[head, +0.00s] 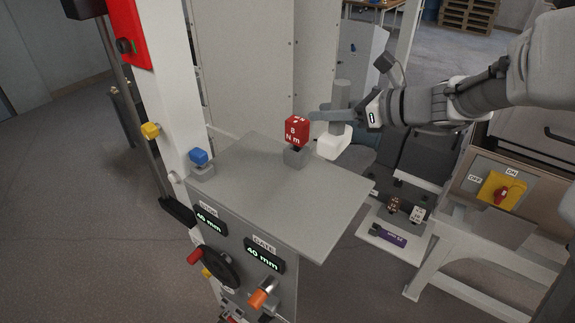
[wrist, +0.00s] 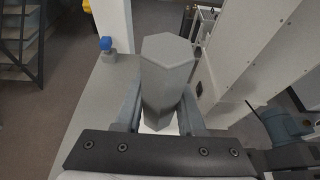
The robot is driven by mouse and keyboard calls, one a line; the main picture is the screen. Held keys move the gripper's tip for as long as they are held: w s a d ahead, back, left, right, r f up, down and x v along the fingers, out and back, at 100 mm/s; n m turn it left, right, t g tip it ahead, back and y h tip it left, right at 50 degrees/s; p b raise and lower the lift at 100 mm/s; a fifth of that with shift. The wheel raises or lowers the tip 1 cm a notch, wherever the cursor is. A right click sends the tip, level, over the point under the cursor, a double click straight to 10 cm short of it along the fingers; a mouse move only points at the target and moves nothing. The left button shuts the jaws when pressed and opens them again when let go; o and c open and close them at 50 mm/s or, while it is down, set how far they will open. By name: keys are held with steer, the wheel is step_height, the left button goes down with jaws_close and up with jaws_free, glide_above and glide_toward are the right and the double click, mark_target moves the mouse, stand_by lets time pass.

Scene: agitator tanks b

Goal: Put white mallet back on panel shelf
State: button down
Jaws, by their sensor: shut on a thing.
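The white mallet has a white head (head: 333,142) and a grey handle (head: 342,93) that points up. My gripper (head: 328,114) is shut on the grey handle just above the head. The panel shelf (head: 250,190) is a flat grey top on the control panel. The mallet head is at the shelf's far right edge, just right of the red block; I cannot tell whether it touches the shelf. In the wrist view the six-sided handle (wrist: 167,70) stands between my fingers, with a little of the white head (wrist: 155,129) below.
A red block marked 8 N m (head: 297,130) sits on a grey base at the shelf's back edge. A blue knob (head: 199,157) stands at its left corner. The shelf's middle and front are clear. A lower bench (head: 480,235) with a yellow switch (head: 501,190) is on the right.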

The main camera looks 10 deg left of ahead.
steer(key=shift+s+a+f, duration=0.85)
steer(key=shift+a+f, duration=0.2)
steer(key=shift+f, duration=0.4)
steer(key=shift+s+a+f, duration=0.85)
steer(key=shift+a+f, duration=0.2)
steer(key=shift+f, duration=0.4)
steer(key=shift+s+a+f, duration=0.85)
steer(key=shift+a+f, duration=0.2)
steer(key=shift+f, duration=0.4)
steer(key=shift+f, duration=0.1)
steer(key=c, duration=0.5)
jaws_free()
steer(key=shift+f, duration=0.1)
